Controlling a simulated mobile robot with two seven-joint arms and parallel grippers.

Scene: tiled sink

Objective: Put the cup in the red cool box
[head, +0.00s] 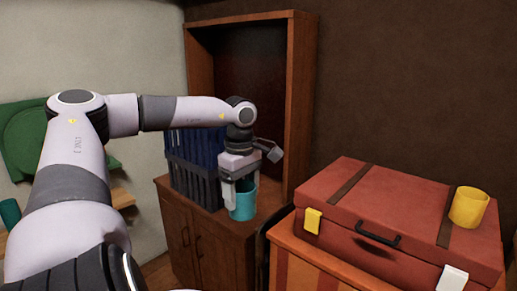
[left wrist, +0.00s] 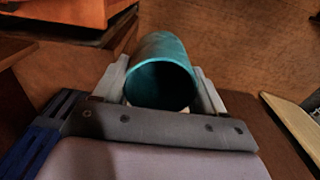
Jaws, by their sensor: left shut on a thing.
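A teal cup (head: 242,204) is held between the fingers of my left gripper (head: 241,192), above or at the front of the wooden cabinet top; I cannot tell whether it touches it. In the left wrist view the cup (left wrist: 162,82) sits between both fingers, its dark open mouth facing the camera. The red box (head: 345,193) stands at the right, with dark straps, a black handle and a yellow latch. Its lid looks shut. A yellow cup (head: 468,207) stands on the lid. My right gripper is not in view.
A blue and dark crate (head: 190,165) stands on the wooden cabinet (head: 185,222), left of my gripper. A tall open wooden shelf (head: 302,100) rises behind. The red box rests on an orange-brown chest (head: 300,262). Green items (head: 22,140) are at the far left.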

